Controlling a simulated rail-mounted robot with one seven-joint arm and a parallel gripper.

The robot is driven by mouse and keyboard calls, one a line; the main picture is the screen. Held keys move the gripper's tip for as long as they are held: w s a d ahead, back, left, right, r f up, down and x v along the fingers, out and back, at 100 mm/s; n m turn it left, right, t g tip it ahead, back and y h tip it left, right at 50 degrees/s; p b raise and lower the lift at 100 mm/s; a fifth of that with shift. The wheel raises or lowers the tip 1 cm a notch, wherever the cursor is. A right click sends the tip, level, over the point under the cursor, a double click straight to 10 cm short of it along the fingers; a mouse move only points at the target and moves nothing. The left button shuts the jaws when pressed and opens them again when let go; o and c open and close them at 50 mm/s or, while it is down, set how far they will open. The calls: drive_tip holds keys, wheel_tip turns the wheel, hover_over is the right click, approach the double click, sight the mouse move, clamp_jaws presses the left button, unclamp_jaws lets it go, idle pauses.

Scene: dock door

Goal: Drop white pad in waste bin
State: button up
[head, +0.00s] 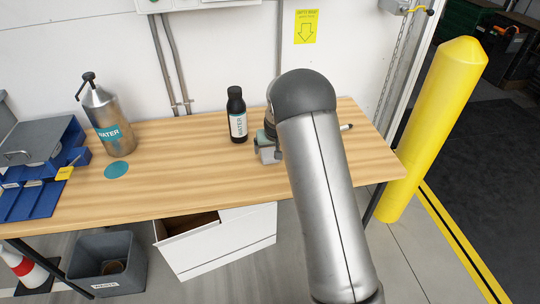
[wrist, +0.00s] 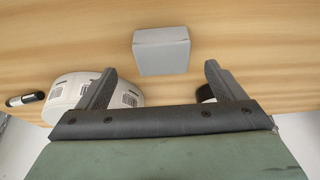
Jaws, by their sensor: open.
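A pale grey-white block, which looks like the white pad (wrist: 162,50), lies on the wooden table in the wrist view. It sits just beyond my fingertips, roughly centred between them and apart from both. My gripper (wrist: 160,70) is open and empty, low over the table. In the head view my gripper (head: 266,145) is mostly hidden behind my arm. A grey open bin, which looks like the waste bin (head: 107,264), stands on the floor at lower left, with a small label and something brown inside.
White labelled rolls (wrist: 80,92) sit by my left finger, and a marker (wrist: 25,99) lies further left. The table (head: 190,170) also holds a black bottle (head: 237,117), a metal water bottle (head: 108,120) and blue trays (head: 40,170). A white box (head: 225,245) is below the table.

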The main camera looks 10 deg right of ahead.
sight(270, 153)
drive_tip(key=x, duration=0.4)
drive_tip(key=shift+a+f+p, duration=0.2)
drive_tip(key=shift+f+p, duration=0.05)
drive_tip(key=shift+p, duration=0.1)
drive_tip(key=c, duration=1.1)
drive_tip(key=shift+r, duration=0.15)
drive_tip(key=shift+c, duration=0.2)
